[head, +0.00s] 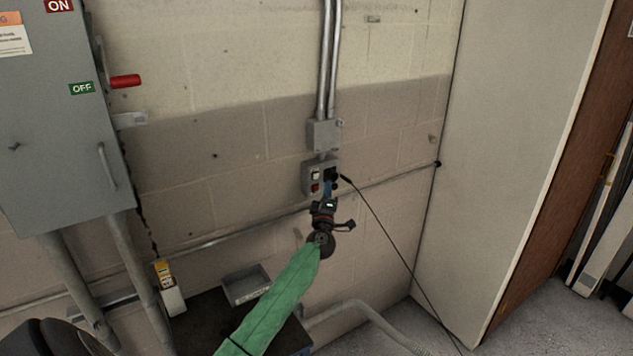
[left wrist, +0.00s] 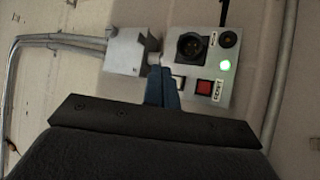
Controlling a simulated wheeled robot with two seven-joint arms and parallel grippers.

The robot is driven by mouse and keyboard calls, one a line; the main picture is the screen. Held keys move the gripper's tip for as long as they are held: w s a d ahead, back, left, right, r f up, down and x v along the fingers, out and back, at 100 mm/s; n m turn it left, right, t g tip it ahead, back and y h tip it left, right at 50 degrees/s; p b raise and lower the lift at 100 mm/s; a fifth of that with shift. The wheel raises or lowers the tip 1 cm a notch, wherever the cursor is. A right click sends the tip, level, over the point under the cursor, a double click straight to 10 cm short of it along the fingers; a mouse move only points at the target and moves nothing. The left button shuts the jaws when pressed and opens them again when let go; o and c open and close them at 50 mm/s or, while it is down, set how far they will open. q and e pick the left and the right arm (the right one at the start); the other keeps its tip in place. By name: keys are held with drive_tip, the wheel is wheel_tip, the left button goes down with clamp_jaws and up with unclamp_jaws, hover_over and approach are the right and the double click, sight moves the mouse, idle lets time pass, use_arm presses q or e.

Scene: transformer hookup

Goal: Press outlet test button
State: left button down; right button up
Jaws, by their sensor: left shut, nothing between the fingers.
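The grey outlet box (head: 308,178) is on the block wall at the centre of the head view. In the left wrist view, the outlet box (left wrist: 211,100) shows a round black socket, a lit green light (left wrist: 225,65) and a red button (left wrist: 204,87) with a label that seems to read RESET. A pale button (left wrist: 180,82) sits beside it, partly hidden by my fingers. My left gripper (left wrist: 163,76) is shut and empty, its blue fingertips over the box's edge close to the pale button. I cannot tell whether they touch it. My right gripper is not in view.
A black cable (head: 385,235) runs from the outlet box down to the floor at right. A junction box (head: 323,134) with conduits is above it. A grey switch cabinet (head: 50,130) with a red handle stands at left, and a pale panel (head: 520,130) at right.

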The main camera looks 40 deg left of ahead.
sight(316, 176)
use_arm(q)
drive_tip(key=shift+w+a+b, duration=0.1)
drive_tip(key=shift+w+a, duration=0.15)
drive_tip(key=shift+a, duration=0.35)
drive_tip(key=shift+w+a+b, duration=0.1)
drive_tip(key=shift+w+a, duration=0.15)
drive_tip(key=shift+a, duration=0.4)
drive_tip(key=shift+w+a+b, duration=0.1)
drive_tip(key=shift+w+a, duration=0.15)
drive_tip(key=shift+a, duration=0.35)
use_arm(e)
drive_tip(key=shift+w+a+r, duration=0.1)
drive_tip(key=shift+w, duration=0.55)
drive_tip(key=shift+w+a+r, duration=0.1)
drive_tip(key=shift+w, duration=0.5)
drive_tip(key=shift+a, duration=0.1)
use_arm(q)
drive_tip(key=shift+a, duration=0.15)
drive_tip(key=shift+w+a, duration=0.15)
drive_tip(key=shift+a, duration=0.1)
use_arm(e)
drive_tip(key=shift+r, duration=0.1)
use_arm(q)
drive_tip(key=shift+a, duration=0.15)
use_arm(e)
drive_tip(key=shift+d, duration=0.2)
